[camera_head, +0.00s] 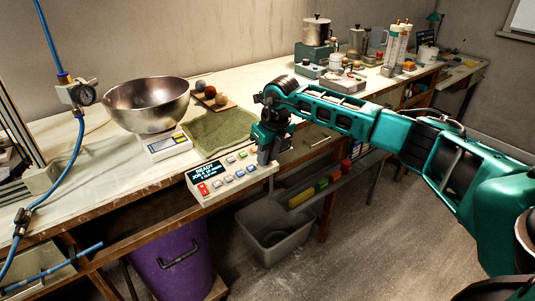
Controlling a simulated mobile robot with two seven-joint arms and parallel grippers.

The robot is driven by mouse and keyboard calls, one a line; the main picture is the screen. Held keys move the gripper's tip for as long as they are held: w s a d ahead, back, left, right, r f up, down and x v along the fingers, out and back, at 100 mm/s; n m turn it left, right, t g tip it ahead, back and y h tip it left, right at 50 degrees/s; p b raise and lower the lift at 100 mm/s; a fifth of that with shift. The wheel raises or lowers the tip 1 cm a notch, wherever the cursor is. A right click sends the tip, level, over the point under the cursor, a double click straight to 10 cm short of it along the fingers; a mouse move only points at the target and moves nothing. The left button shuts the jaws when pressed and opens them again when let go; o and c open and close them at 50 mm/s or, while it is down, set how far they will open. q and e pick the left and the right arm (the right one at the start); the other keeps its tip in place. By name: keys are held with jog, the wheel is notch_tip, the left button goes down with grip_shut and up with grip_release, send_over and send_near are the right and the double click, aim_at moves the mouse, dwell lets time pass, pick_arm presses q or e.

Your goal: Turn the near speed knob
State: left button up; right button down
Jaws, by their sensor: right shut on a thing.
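A pale control box (232,182) sits at the front edge of the bench, with a dark display reading READY and several coloured buttons. My right gripper (264,161) points down at the right end of this box. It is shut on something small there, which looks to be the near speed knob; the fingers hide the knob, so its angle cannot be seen. My left gripper is not in view.
A steel bowl (148,103) stands on a scale (168,144) left of a green cloth (222,128). A board with small balls (211,92) lies behind. Pots and cylinders (393,48) stand at the far right. A grey bin (272,232) and purple bucket (174,262) are below.

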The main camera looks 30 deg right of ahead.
jog(key=c, duration=1)
grip_release()
jog(key=shift+o, duration=0.2)
jog(key=shift+r, duration=0.1)
jog(key=v, duration=1.2)
jog(key=shift+r, duration=0.4)
jog(key=shift+s, duration=0.1)
